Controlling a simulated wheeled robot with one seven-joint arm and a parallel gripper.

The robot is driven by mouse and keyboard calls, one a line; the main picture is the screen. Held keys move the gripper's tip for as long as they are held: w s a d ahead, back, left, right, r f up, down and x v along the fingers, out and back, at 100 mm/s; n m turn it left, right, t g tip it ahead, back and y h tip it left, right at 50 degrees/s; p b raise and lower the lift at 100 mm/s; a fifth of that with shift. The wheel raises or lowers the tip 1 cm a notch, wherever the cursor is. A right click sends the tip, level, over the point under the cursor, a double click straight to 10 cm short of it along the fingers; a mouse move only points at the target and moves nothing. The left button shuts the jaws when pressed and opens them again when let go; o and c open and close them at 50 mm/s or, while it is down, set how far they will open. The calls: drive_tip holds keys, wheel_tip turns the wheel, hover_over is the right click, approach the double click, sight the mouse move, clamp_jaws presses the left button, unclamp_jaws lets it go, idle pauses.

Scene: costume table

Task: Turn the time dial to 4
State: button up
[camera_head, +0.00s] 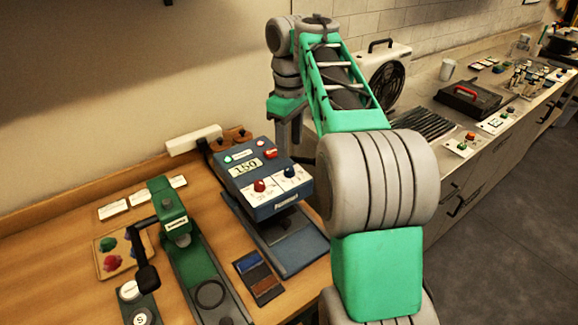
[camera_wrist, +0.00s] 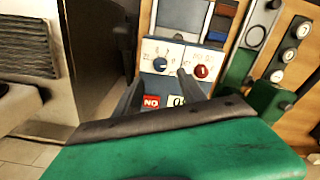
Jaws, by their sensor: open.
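A blue press machine (camera_head: 285,205) stands on the wooden table. Its front panel has a red knob (camera_head: 259,185) on the left and a blue knob (camera_head: 289,171) on the right. In the wrist view the order is reversed: blue knob (camera_wrist: 160,64) left, red knob (camera_wrist: 202,71) right. Both have small marks around them; I cannot read which is the time dial or where either points. A display (camera_head: 246,167) reads about 150. My gripper (camera_wrist: 160,77) is open, its fingers in front of the panel on either side of the blue knob's lower area. Contact cannot be told.
A green press (camera_head: 173,218) with a black lever stands left of the machine. A small tray of dark and brown pieces (camera_head: 259,277) lies between them. A tray of coloured pieces (camera_head: 112,262) is farther left. A fan heater (camera_head: 385,72) stands behind my arm on the grey counter.

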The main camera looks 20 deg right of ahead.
sight(289, 168)
wheel_tip(289, 168, down, 8)
drive_tip(key=b, duration=0.6)
drive_tip(key=shift+r, duration=0.15)
drive_tip(key=shift+r, duration=0.1)
clamp_jaws()
